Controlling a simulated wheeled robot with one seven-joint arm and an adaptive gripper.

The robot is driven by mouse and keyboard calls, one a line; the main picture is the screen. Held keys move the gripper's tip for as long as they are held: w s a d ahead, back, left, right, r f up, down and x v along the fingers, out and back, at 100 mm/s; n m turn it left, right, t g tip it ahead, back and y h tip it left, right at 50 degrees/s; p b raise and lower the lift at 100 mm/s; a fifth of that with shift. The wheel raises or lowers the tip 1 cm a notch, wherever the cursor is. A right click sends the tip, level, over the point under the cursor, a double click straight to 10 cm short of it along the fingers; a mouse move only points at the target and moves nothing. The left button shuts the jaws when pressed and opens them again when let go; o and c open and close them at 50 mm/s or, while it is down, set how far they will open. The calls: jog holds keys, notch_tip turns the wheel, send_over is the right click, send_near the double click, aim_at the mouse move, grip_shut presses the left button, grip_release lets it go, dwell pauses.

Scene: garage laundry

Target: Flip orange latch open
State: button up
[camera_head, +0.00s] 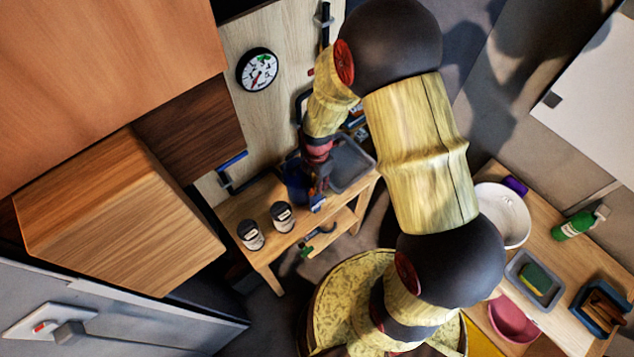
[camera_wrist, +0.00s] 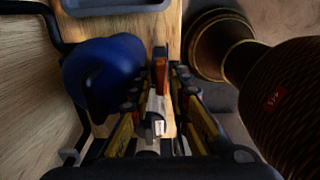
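An orange upright piece, which looks like the latch (camera_wrist: 160,70), shows in the wrist view near the bench edge. A pale grey and white part (camera_wrist: 156,113) lies just below it in the picture, between my fingers. My gripper (camera_wrist: 158,92) has a finger on each side of this line, with a gap between them; I cannot tell whether either finger touches the latch. In the head view my gripper (camera_head: 318,188) points down over the wooden bench (camera_head: 262,207). The latch cannot be made out there.
A blue rounded container (camera_wrist: 103,72) stands close left of my gripper. A grey tray (camera_head: 350,163) lies on the bench behind it. Two dark jars (camera_head: 282,217) with light labels stand near the bench front. A second table (camera_head: 540,245) with basins is at the right.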

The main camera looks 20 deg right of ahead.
jog(key=shift+o, duration=0.8)
jog(key=shift+s, duration=0.1)
